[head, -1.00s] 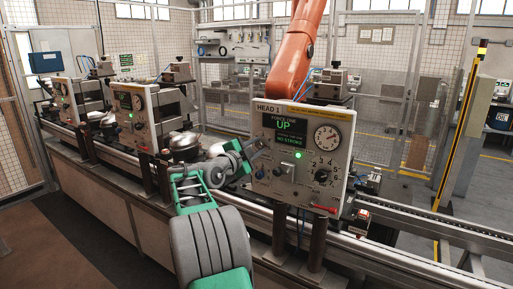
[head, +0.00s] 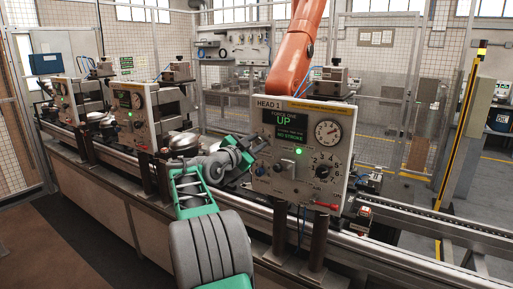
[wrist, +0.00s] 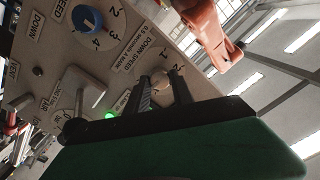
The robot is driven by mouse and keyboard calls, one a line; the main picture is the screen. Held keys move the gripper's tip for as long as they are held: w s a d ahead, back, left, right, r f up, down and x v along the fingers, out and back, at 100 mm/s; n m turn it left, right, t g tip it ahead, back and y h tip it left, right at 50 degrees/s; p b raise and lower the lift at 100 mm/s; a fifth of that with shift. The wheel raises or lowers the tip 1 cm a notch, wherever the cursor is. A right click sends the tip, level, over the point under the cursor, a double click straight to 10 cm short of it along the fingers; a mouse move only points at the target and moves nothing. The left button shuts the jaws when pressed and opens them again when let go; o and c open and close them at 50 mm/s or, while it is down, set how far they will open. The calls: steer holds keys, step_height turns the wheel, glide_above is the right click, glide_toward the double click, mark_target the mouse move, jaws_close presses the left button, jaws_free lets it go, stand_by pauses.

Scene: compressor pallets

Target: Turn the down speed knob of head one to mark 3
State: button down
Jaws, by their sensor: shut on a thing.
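The head one panel (head: 335,108) stands upright at centre right, its screen reading "UP" and "NO STROKE". My gripper (head: 257,146) is at the panel's upper left face. In the wrist view my gripper (wrist: 158,88) is shut on a pale round knob (wrist: 161,80), beside the label "DOWN SPEED". Marks 1 and 2 show by this knob; the fingers hide the rest of its scale and its pointer cannot be read. In the head view this knob is hidden by the gripper.
A blue knob (wrist: 88,20) with its own scale is beside the held one. A lit green lamp (head: 298,151), a lever (head: 288,166), a black numbered knob (head: 320,171) and a gauge (head: 328,132) share the panel. An orange robot arm (head: 298,50) stands behind.

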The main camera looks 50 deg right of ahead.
steer(key=n, duration=0.4)
steer(key=shift+n, duration=0.3)
steer(key=n, duration=0.4)
steer(key=shift+n+p, duration=0.3)
steer(key=shift+p, duration=0.1)
steer(key=n+p, duration=0.2)
steer(key=n, duration=0.3)
steer(key=shift+w+r, duration=0.1)
steer(key=n+p, duration=0.2)
steer(key=n, duration=0.2)
steer(key=shift+p, duration=0.3)
steer(key=shift+n, duration=0.4)
steer(key=c, duration=1.1)
jaws_free()
